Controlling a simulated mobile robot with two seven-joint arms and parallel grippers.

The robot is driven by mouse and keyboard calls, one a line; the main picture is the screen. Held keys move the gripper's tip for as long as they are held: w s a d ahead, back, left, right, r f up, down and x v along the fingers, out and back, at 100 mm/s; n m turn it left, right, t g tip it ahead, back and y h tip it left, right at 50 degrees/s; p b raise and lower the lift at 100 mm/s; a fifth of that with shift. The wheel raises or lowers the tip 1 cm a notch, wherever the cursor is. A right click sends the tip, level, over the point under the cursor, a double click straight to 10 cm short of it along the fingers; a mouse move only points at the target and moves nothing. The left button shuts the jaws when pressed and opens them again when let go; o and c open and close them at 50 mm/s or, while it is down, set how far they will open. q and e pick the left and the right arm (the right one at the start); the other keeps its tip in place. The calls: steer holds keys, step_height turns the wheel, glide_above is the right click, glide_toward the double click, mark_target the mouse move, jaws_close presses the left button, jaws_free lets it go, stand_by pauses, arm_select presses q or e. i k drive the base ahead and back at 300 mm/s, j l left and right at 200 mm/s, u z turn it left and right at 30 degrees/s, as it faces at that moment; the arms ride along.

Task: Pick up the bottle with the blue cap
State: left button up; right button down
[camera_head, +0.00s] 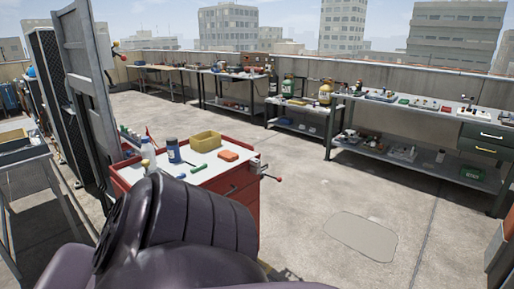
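A short dark blue container (173,151) with a light label band stands upright on the white top of a red tool cart (239,192). Its top looks blue, but it is too small to tell for sure whether it is a bottle with a blue cap. A pale bottle (148,158) with a yellowish top stands just left of it and is partly hidden behind my dark arm or body part. Neither of my grippers shows in the camera_head view.
The cart also holds a yellow bin (206,141), an orange block (228,155) and green tools (198,169). A vise-like fitting (262,170) sticks out at its right corner. Workbenches (425,107) line the wall. A grey frame (88,75) stands left. Floor to the right is open.

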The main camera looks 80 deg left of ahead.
mark_target(147, 150)
steer(key=u, duration=3.35)
steer(key=i+j, duration=0.3)
steer(key=i+j+z, duration=0.15)
steer(key=i+j, duration=0.15)
steer(key=j, duration=0.2)
steer(key=i+j, duration=0.3)
steer(key=i+j+z, duration=0.1)
steer(key=i+j, duration=0.15)
steer(key=j, duration=0.3)
steer(key=i+j+z, duration=0.1)
steer(key=i+j, duration=0.15)
steer(key=j, duration=0.2)
